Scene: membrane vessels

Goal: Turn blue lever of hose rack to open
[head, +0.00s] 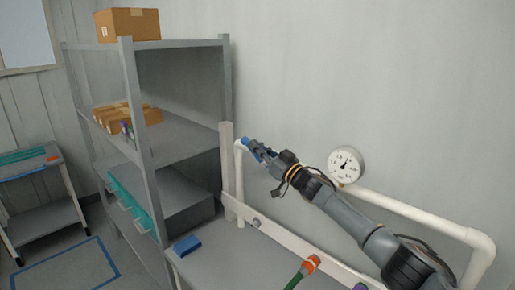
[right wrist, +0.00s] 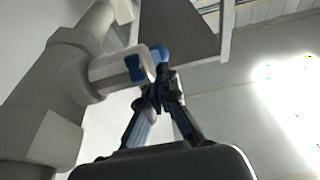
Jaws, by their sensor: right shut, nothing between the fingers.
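The hose rack is a white pipe frame (head: 425,207) on the wall. A blue part that looks like its lever (head: 246,141) is at the upper left end of the pipe, partly covered by my gripper. In the right wrist view the blue lever (right wrist: 160,53) shows just beyond the fingertips, beside a pale pipe end with blue on its face. My right gripper (head: 259,150) is shut and empty, with its tips (right wrist: 160,88) close to the lever; whether they touch it I cannot tell. My left gripper is not in view.
A round gauge (head: 346,165) sits on the pipe. A green hose with an orange fitting (head: 311,263) and a blue block (head: 187,245) are on the grey bench below. A grey shelf (head: 180,45) with cardboard boxes stands at left. A small cart (head: 45,210) is far left.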

